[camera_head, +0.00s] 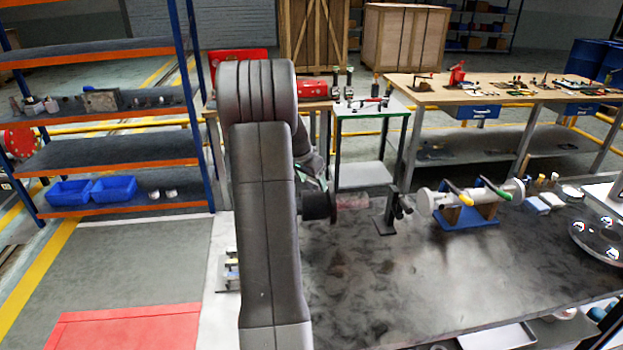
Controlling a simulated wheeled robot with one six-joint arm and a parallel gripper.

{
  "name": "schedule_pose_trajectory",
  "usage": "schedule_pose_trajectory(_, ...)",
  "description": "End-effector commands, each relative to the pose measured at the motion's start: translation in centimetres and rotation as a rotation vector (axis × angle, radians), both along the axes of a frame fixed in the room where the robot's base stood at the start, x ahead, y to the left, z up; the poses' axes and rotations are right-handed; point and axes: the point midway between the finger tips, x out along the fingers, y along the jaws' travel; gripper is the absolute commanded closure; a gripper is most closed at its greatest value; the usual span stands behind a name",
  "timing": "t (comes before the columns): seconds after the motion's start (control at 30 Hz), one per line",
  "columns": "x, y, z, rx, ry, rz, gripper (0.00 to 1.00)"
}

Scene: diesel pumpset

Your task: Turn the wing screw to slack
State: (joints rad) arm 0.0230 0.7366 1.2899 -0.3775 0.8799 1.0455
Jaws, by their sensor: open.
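My gripper (350,202) shows small at the end of my arm, just right of the arm's dark wrist, low over the grey bench. It is open, and I see nothing held between its fingers, though they are hard to make out. A black stand (385,224) with dark fittings on top stands just to its right, apart from it as far as I can tell. The wing screw is too small or hidden to make out.
The front of the grey bench (400,290) is clear. A dark round plate (598,238) and small parts lie at its right end. A small table (362,125) and a wooden workbench (500,95) stand behind. Blue shelving (110,135) stands at left.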

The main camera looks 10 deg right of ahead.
Motion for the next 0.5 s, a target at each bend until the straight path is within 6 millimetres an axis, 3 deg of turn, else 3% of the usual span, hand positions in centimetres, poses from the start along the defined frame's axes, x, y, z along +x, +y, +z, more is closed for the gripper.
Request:
schedule_pose_trajectory(0.23, 0.01, -0.03, -0.12, 0.0, 0.0, 0.0, 0.35)
schedule_pose_trajectory(0.47, 0.0, -0.03, -0.1, 0.001, 0.001, 0.0, 0.78)
schedule_pose_trajectory(0.5, 0.01, -0.02, -0.1, 0.001, 0.001, 0.0, 0.79)
